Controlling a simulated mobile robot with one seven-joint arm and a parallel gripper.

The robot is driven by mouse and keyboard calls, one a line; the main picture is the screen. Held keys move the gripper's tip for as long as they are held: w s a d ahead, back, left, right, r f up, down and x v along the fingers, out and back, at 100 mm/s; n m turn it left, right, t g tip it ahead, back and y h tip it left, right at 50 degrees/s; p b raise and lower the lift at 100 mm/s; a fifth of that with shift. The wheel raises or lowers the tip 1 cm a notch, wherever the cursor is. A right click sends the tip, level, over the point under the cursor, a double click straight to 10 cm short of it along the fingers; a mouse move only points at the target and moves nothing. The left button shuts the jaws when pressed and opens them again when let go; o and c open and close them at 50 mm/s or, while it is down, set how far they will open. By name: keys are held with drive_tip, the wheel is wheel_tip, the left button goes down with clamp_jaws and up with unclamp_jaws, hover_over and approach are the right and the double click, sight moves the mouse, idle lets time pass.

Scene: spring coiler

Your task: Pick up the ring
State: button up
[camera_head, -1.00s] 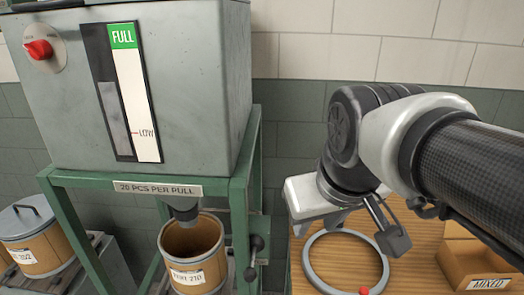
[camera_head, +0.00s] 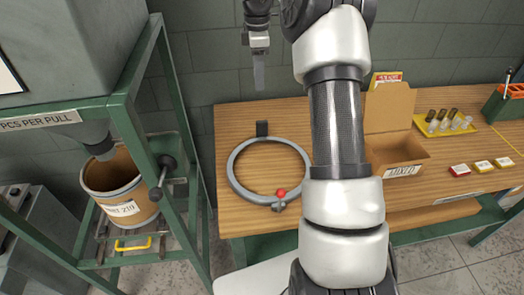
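The grey ring (camera_head: 234,182) lies flat on the wooden table, at the table's left part in the head view. A red knob (camera_head: 281,193) on a small grey clamp sits at its front edge. A dark upright block (camera_head: 262,129) stands at its back edge; whether it is part of the ring I cannot tell. My gripper (camera_head: 259,78) hangs pointing down, above the block in the picture and apart from the ring. It is seen edge-on, so its finger gap does not show. My arm covers the table just right of the ring.
The wooden table (camera_head: 232,125) is bare around the ring. An open cardboard box (camera_head: 404,160) marked MIXED, a yellow tray (camera_head: 428,131) and small labelled boxes (camera_head: 482,166) stand to the right. At left are the green machine frame (camera_head: 125,105) with a lever and a drum (camera_head: 112,185).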

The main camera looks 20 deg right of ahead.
hover_over(263, 122)
drive_tip(key=shift+n, duration=0.4)
drive_tip(key=f, duration=1.3)
drive_tip(key=shift+w+a+f, duration=0.15)
drive_tip(key=shift+w+f, duration=0.05)
drive_tip(key=shift+w, duration=0.15)
drive_tip(key=shift+d+f, duration=0.15)
drive_tip(key=shift+f, duration=1.45)
drive_tip(key=shift+d+f, duration=0.15)
drive_tip(key=shift+f, duration=1.4)
clamp_jaws()
